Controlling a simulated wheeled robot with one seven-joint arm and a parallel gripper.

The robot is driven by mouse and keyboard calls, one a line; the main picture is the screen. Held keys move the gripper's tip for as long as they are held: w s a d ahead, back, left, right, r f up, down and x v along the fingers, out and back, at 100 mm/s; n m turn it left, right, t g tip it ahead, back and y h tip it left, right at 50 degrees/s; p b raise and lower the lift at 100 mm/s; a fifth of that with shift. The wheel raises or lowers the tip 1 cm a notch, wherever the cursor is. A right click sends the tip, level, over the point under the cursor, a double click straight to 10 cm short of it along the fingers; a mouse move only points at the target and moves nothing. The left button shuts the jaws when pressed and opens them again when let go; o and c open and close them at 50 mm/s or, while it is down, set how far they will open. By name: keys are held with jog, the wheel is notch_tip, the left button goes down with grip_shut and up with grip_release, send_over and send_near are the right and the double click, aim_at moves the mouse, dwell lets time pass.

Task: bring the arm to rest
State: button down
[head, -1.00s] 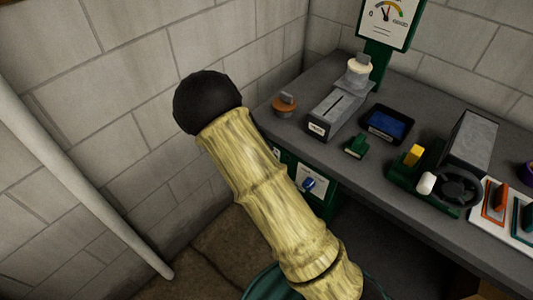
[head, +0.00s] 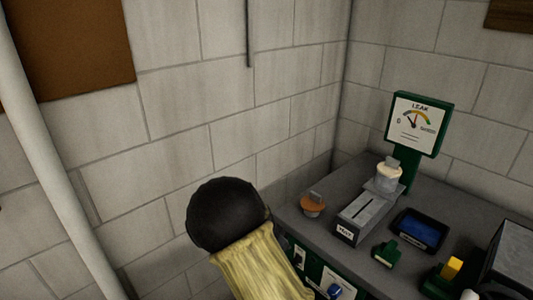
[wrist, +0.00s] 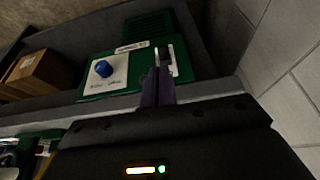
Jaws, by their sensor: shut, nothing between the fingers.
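My gripper (wrist: 158,76) shows in the wrist view. Its two thin fingers are together, with nothing between them. Behind them is a green panel (wrist: 188,72) with a white plate and a blue knob (wrist: 103,69); I cannot tell whether the fingertips touch it. In the head view, my pale yellow arm link with its black rounded end rises from the bottom edge, left of the bench. My gripper is not visible there.
The grey bench (head: 290,215) holds an orange-brown knobbed piece (head: 313,204), a grey slotted block (head: 362,218), a blue-screened device (head: 420,231) and a green gauge sign (head: 417,123). A white pipe (head: 62,190) runs along the left wall. A cardboard box (wrist: 38,75) sits left of the panel.

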jog(key=s+d+r+n+y+p, duration=0.1)
jog(key=s+d+r+n, duration=0.4)
jog(key=s, duration=0.5)
jog(key=s+d+r+n+y+p, duration=0.2)
jog(key=s+d+r+n+p, duration=0.2)
jog(key=s+r, duration=0.6)
jog(key=shift+s+d+n, duration=0.2)
jog(key=shift+d+n, duration=0.2)
jog(key=shift+d, duration=0.35)
jog(key=c, duration=2.2)
grip_release()
jog(key=c, duration=1.4)
grip_release()
jog(key=shift+w+d, duration=0.1)
jog(key=shift+d, duration=0.05)
